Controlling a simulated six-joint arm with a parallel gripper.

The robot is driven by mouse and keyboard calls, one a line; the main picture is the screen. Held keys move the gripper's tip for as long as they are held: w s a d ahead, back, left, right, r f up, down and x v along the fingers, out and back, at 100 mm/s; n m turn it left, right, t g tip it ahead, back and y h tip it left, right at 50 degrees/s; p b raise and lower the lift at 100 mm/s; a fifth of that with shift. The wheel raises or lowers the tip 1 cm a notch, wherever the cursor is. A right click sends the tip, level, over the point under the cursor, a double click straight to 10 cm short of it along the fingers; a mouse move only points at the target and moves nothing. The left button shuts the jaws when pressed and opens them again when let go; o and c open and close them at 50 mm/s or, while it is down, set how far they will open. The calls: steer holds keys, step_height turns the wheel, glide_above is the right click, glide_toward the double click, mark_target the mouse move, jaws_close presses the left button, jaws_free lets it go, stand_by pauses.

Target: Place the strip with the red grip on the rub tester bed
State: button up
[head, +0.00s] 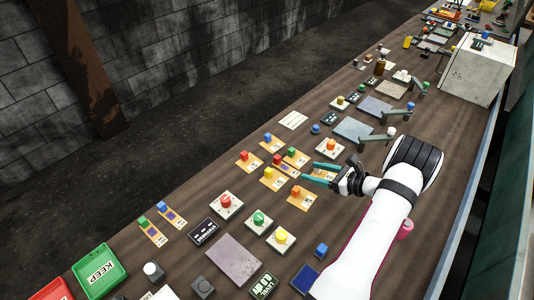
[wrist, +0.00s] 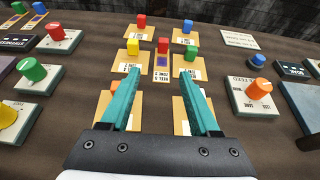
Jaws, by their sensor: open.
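The strip with the red grip (wrist: 162,46) lies flat on the table, with a purple patch and a printed label at its near end. In the head view its red grip (head: 277,158) is just left of my gripper. My gripper (wrist: 155,76) is open and empty, its two teal fingers spread either side of the strip's line, with the red grip beyond the tips. In the head view my gripper (head: 304,173) is over the group of orange cards. A blue-grey plate (head: 353,129) with a grey lever arm (head: 376,137) may be the rub tester; I cannot tell its bed for certain.
Orange cards with a yellow block (wrist: 132,46) and a green block (wrist: 192,52) flank the strip closely. Two other strips with green and blue grips (head: 151,232) lie lower left. A second plate with an arm (head: 372,106) is farther back.

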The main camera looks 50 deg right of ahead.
mark_target(279, 159)
steer(key=x, duration=1)
steer(key=r+x, duration=0.1)
steer(key=x, duration=0.4)
steer(key=shift+w+d+f, duration=0.1)
steer(key=shift+w+d, duration=0.15)
steer(key=shift+w, duration=0.15)
jaws_close()
